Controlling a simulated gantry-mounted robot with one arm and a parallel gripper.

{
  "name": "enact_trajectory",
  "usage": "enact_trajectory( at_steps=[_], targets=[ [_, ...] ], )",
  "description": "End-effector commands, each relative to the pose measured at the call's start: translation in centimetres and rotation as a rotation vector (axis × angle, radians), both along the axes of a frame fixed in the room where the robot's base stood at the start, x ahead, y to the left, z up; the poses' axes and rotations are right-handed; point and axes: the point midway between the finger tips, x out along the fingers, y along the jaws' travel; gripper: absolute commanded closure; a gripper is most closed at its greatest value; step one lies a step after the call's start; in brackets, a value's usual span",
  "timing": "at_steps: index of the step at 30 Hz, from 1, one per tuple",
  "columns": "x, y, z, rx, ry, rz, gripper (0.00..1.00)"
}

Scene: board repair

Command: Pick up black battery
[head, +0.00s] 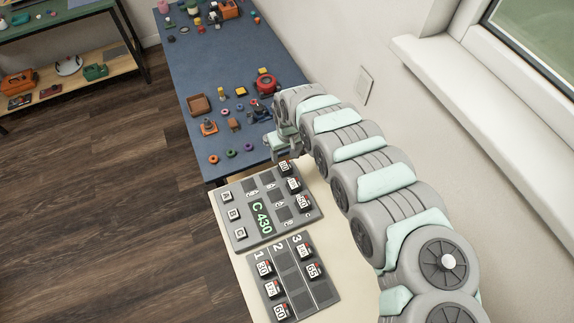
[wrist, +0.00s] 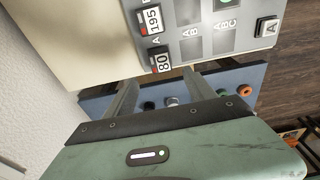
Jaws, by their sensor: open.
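The numbered blocks on the boards look like batteries, dark-sided with white labels and red parts; none is plainly all black. In the head view, the block marked 80 (head: 285,168) sits at the far end of the right column of the grey board (head: 240,231). The 80 block (wrist: 160,60) and the 195 block (wrist: 150,20) also show in the wrist view. My gripper (head: 284,152) is over that board's far edge. In the wrist view my gripper (wrist: 161,78) is open and empty, its fingertips near the 80 block; the exact height gap is unclear.
A second grey board (head: 290,283) with columns 1, 2 and 3 holds several more numbered blocks. The blue table (head: 215,85) beyond carries many small parts, including a brown box (head: 199,104) and a red round part (head: 266,84). The wall is close on the right.

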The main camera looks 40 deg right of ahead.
Motion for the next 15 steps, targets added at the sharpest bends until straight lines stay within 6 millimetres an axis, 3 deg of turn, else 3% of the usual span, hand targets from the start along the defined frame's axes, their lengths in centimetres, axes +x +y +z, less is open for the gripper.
enact_trajectory(
  at_steps=[1, 6, 15],
  targets=[
    [0.1, 0.3, -1.1, 0.006, 0.0, -0.001, 0.36],
    [0.4, 0.1, -2.7, 0.003, -0.003, -0.002, 0.36],
    [0.3, 0.1, -4.1, 0.003, -0.002, -0.002, 0.36]
  ],
)
